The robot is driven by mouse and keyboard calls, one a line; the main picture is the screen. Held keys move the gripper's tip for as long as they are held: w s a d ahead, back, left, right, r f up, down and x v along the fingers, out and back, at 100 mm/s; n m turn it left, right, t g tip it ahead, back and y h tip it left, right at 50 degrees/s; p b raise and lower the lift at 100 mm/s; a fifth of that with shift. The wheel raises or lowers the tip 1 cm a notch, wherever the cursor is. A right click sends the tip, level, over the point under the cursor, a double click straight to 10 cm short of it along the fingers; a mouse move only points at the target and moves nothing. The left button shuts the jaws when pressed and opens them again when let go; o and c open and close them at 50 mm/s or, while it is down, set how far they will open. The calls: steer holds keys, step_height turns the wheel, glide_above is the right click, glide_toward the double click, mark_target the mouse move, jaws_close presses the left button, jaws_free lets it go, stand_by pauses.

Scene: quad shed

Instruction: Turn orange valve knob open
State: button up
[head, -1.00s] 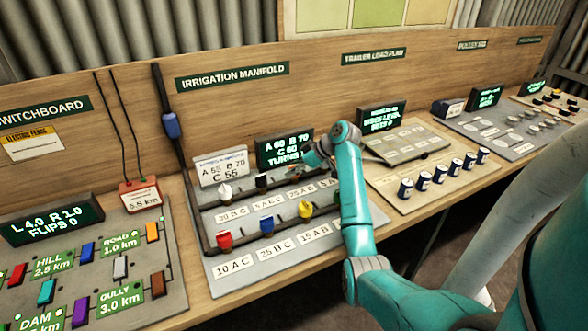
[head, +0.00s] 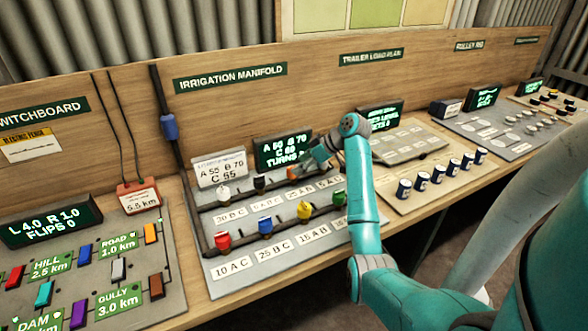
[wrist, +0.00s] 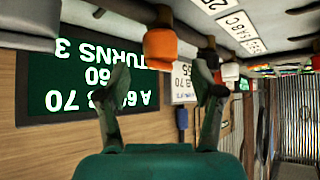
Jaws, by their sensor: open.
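The orange valve knob (head: 293,173) sits in the upper row of the irrigation manifold, partly hidden by my gripper. In the wrist view the orange knob (wrist: 160,46) is centred just ahead of the gap between my fingertips. My gripper (head: 308,162) is open and empty in front of the display. In the wrist view its fingers (wrist: 160,80) are spread wide, one on each side of the knob's line; I see no contact. The manifold display (head: 284,151) reads A 60, B 70, C 60 and a turns line, which shows TURNS 3 upside down in the wrist view.
White (head: 222,191) and black (head: 260,182) knobs stand left of the orange knob. Red (head: 222,240), blue (head: 265,226) and yellow (head: 304,210) knobs stand in the front row. A card (head: 219,168) reads A 55, B 70, C 55. My arm hides the panel's right end.

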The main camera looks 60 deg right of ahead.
steer(key=v, duration=0.7)
steer(key=shift+s+r, duration=0.25)
